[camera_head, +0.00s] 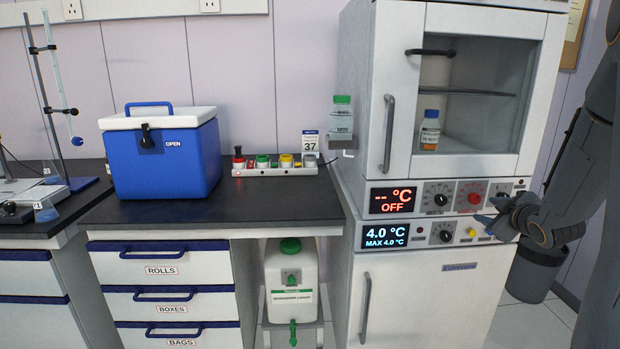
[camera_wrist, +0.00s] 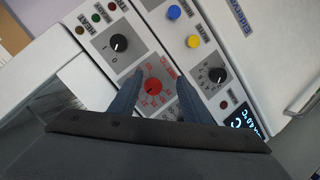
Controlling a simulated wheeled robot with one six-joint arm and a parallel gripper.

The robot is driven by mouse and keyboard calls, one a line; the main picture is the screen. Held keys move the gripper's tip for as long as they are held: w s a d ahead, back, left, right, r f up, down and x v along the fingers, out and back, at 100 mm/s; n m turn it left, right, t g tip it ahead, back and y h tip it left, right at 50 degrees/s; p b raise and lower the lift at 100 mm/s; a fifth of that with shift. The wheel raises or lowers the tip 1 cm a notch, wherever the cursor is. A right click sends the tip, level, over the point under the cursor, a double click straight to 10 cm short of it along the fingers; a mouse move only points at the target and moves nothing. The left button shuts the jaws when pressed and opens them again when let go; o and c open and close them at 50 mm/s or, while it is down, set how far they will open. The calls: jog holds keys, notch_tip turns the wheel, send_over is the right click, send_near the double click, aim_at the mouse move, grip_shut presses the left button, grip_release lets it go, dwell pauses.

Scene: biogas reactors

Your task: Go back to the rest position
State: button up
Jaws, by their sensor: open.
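My gripper (camera_head: 490,208) is at the right in the head view, in front of the control panels of the white cabinet (camera_head: 428,290). Its two fingers (camera_wrist: 155,98) show in the wrist view, spread apart with nothing held between them. The red knob (camera_wrist: 153,85) on its grey plate appears between the fingertips; I cannot tell whether they touch it. In the head view the red knob (camera_head: 474,198) is just above the fingertips. The upper display (camera_head: 392,201) reads "-- °C OFF". The lower display (camera_head: 385,237) reads "4.0 °C, MAX 4.0 °C".
A glass-door chamber (camera_head: 480,95) holds a bottle (camera_head: 429,130); another bottle (camera_head: 342,118) sits on a side bracket. A blue cooler (camera_head: 165,155) and a switch strip (camera_head: 275,166) stand on the counter. A white canister (camera_head: 291,275) is below. A dark bin (camera_head: 533,270) stands behind my arm.

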jog(key=s+a+f+m+g+y+p, duration=0.1)
jog(key=s+a+m+g+p, duration=0.3)
jog(key=s+a, duration=0.75)
jog(key=s+a+f+m+g, duration=0.15)
jog(key=s+a+g, duration=0.55)
jog(key=a, duration=0.8)
jog(key=s+a+m+g, duration=0.1)
jog(key=s+a, duration=0.3)
jog(key=s, duration=0.3)
jog(key=s+a+r+m+g+y+p, duration=0.1)
jog(key=s+a, duration=0.4)
jog(key=s, duration=0.3)
jog(key=shift+s+a+g+p, duration=0.15)
jog(key=shift+g+p, duration=0.15)
jog(key=shift+g, duration=0.1)
